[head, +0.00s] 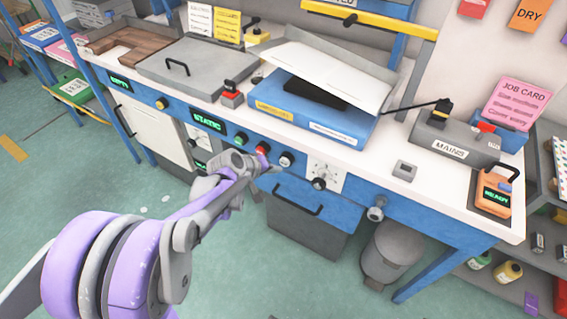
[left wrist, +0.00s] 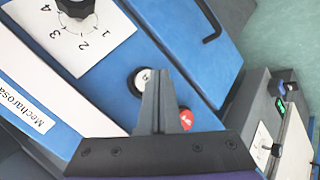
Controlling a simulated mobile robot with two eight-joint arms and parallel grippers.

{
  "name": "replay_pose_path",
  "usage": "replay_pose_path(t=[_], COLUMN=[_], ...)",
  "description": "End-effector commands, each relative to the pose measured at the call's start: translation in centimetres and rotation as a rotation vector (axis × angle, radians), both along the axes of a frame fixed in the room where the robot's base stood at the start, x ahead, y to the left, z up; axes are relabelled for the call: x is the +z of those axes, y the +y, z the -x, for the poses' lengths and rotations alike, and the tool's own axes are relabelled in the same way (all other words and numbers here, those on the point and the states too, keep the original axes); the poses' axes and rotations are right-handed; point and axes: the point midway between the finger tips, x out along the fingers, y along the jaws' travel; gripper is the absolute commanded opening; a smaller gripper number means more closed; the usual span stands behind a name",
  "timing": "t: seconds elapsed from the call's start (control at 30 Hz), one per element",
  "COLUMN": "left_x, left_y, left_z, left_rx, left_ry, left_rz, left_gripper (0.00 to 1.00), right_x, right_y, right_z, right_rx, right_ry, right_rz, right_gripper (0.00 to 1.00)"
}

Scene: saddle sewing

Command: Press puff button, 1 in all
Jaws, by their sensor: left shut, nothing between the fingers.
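A row of round push buttons sits on the blue front panel of the bench. The red button (head: 262,148) and the white button in a dark ring (head: 286,159) are closest to my left gripper (head: 274,167). The white button (left wrist: 141,81) and the red button (left wrist: 186,119) also show in the left wrist view; their lettering is too small to read, so I cannot tell which is the puff button. My left gripper (left wrist: 154,74) is shut and empty. Its tips overlap the white button's edge in that view; contact cannot be told. My right gripper is not in view.
A dial (head: 319,184) is right of the buttons, and a green button (head: 241,138) and a STATIC display (head: 207,122) are left. A drawer handle (head: 298,199) sticks out below. A blue box with a raised white lid (head: 318,118) stands on the bench above.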

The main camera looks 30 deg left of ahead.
Motion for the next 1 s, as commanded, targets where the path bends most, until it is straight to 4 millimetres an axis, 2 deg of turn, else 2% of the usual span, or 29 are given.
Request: replay_pose_path(t=[0.5,1.0], left_x=[0.0,-0.01], left_y=[0.0,-0.07], left_z=[-0.02,-0.85], left_rx=[0.0,0.0], left_ry=[0.0,0.0], left_rz=[0.0,0.0], left_gripper=[0.0,0.0], right_x=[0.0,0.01], right_y=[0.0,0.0], right_z=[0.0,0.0], right_rx=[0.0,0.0], right_ry=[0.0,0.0], right_rz=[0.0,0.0], right_gripper=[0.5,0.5])
